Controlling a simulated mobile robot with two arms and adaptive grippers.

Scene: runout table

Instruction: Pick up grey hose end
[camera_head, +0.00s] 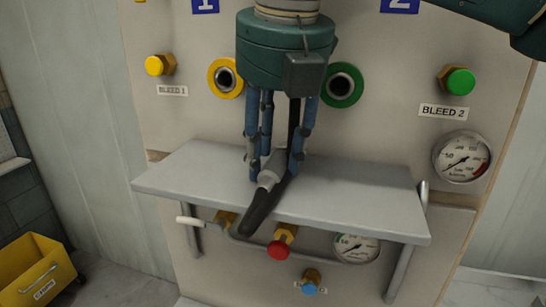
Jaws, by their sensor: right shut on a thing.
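The grey hose end (268,180) is a light grey fitting with a black grip (258,212) that slants toward the front edge of the shelf. It is tilted, and its upper part is between my fingers. My right gripper (274,163) comes down from above and is shut on the hose end, just over the grey shelf (355,196). A black strip, perhaps hose, shows between the fingers. I cannot tell whether the grip touches the shelf. My left gripper is not in view.
Behind the gripper are a yellow-ringed port (226,78) and a green-ringed port (342,85). A yellow knob (155,65), a green knob (460,81) and a gauge (462,158) flank them. Below the shelf are a red knob (278,250) and pipework. The shelf's right side is clear.

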